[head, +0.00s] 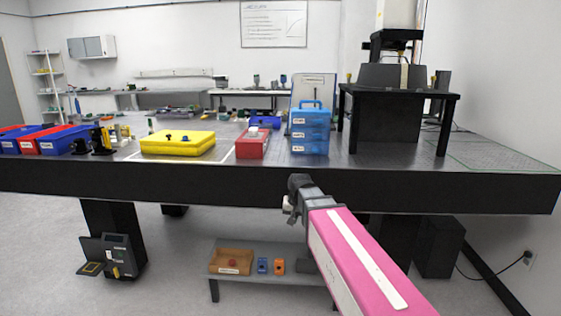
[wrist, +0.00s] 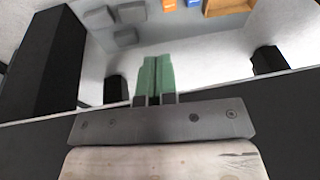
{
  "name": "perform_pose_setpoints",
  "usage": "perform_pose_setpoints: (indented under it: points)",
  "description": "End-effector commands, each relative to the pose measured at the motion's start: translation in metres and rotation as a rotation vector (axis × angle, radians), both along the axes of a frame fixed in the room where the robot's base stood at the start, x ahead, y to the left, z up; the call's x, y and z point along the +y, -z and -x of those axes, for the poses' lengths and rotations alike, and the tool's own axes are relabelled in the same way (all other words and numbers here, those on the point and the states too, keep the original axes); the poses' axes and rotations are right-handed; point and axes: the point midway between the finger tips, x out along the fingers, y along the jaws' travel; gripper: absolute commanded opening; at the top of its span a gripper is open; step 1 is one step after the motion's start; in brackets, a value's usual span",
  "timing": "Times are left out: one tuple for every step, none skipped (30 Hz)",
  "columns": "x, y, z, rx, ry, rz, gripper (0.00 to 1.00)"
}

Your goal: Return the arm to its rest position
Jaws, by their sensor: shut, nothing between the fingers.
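My arm, with a pink link, reaches forward from the lower right in the head view. Its dark end stops short of the table's front edge, and the fingers cannot be made out there. In the wrist view my gripper (wrist: 158,80) shows two green fingers side by side, pressed together with nothing between them. It is apart from every object in view.
The long table (head: 230,185) spans the view, its black front edge close to my arm. On it are a yellow case (head: 178,143), a red box (head: 252,146), a blue case (head: 310,133) and a black stand (head: 398,93). A low shelf (head: 285,278) is below.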

Motion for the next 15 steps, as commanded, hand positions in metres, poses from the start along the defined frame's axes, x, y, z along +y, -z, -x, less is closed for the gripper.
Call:
perform_pose_setpoints:
  points:
    - [-0.017, 0.019, 0.016, 0.023, 0.002, 0.013, 0.00]
    - [-0.026, 0.029, 0.023, 0.034, 0.000, 0.021, 0.00]
    - [-0.037, 0.042, 0.032, 0.050, -0.002, 0.031, 0.00]
    - [-0.045, 0.051, 0.039, 0.062, -0.003, 0.038, 0.00]
    - [-0.054, 0.060, 0.047, 0.074, -0.005, 0.045, 0.00]
    - [-0.065, 0.072, 0.057, 0.090, -0.007, 0.054, 0.00]
    - [-0.072, 0.080, 0.065, 0.102, -0.010, 0.060, 0.00]
    - [-0.080, 0.089, 0.073, 0.115, -0.012, 0.066, 0.00]
    - [-0.090, 0.099, 0.084, 0.131, -0.014, 0.074, 0.00]
    - [-0.096, 0.107, 0.092, 0.143, -0.017, 0.078, 0.00]
    - [-0.102, 0.114, 0.100, 0.154, -0.018, 0.082, 0.00]
    - [-0.110, 0.123, 0.110, 0.169, -0.022, 0.087, 0.00]
    - [-0.115, 0.128, 0.116, 0.178, -0.025, 0.091, 0.00]
    - [-0.120, 0.133, 0.122, 0.187, -0.026, 0.094, 0.00]
    - [-0.125, 0.139, 0.130, 0.198, -0.028, 0.097, 0.00]
